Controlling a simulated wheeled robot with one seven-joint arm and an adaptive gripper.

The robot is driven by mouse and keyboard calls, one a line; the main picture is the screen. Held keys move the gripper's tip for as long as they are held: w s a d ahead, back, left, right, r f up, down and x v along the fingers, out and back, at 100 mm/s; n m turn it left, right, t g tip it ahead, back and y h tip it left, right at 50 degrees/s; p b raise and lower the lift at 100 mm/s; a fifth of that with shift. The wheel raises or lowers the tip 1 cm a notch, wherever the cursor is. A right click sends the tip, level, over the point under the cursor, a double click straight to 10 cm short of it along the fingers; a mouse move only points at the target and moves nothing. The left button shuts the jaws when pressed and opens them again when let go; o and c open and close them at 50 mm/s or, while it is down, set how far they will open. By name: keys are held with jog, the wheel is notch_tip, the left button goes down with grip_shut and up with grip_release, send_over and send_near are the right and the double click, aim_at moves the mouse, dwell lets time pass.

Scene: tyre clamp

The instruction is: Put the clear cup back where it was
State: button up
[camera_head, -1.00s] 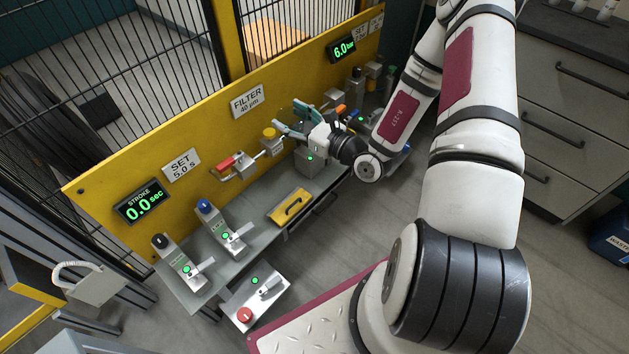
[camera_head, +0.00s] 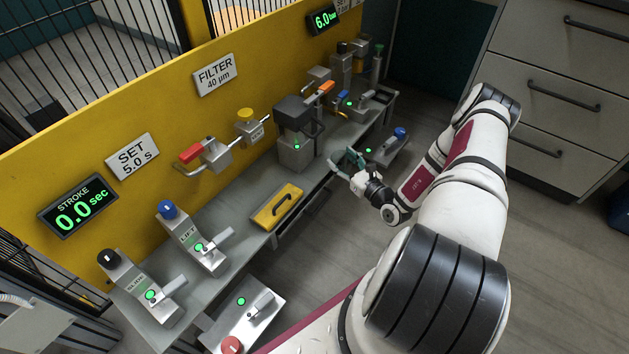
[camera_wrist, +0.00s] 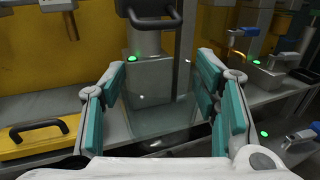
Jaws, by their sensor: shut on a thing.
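The clear cup (camera_wrist: 160,115) is see-through and shows faintly in the wrist view between the teal pads of my gripper (camera_wrist: 162,85). The gripper is shut on it, with the fingers on either side. In the head view, my gripper (camera_head: 347,165) is off the front edge of the bench, right of the grey block unit with the dark top (camera_head: 295,115); the cup is too faint to make out there. In the wrist view that unit (camera_wrist: 148,75), with a black handle and green light, stands behind the cup. The cup's exact outline is hard to tell.
A yellow lid with a black handle (camera_head: 278,207) lies on the bench, left of the gripper. Red-handled (camera_head: 205,155) and yellow-knobbed (camera_head: 248,125) valves stick out from the yellow panel (camera_head: 130,105). A blue-knobbed device (camera_head: 388,145) stands right of the gripper. Floor in front is clear.

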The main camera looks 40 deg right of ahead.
notch_tip(320, 180, down, 7)
jog(key=s+d+h+b, duration=0.1)
jog(key=s+d+b, duration=0.1)
jog(key=d+b, duration=0.1)
jog(key=shift+m, duration=0.4)
jog(key=w+a+b, duration=0.1)
jog(key=w, duration=0.3)
jog(key=w+a+f+b, duration=0.1)
jog(key=w+b, duration=0.1)
jog(key=w, duration=0.2)
jog(key=w+a+b, duration=0.1)
jog(key=w, duration=0.4)
jog(key=shift+w+f+b, duration=0.1)
jog(key=shift+f+b, duration=0.15)
jog(key=shift+b, duration=0.05)
jog(key=shift+w+a, duration=0.15)
jog(key=shift+w, duration=0.6)
jog(key=f+b, duration=0.2)
jog(key=shift+w+a+f+b, duration=0.15)
jog(key=shift+w+f+b, duration=0.15)
jog(key=shift+w+b, duration=0.1)
jog(key=shift+f, duration=0.45)
jog(key=shift+f, duration=0.1)
jog(key=o, duration=1.3)
jog(key=shift+c, duration=0.2)
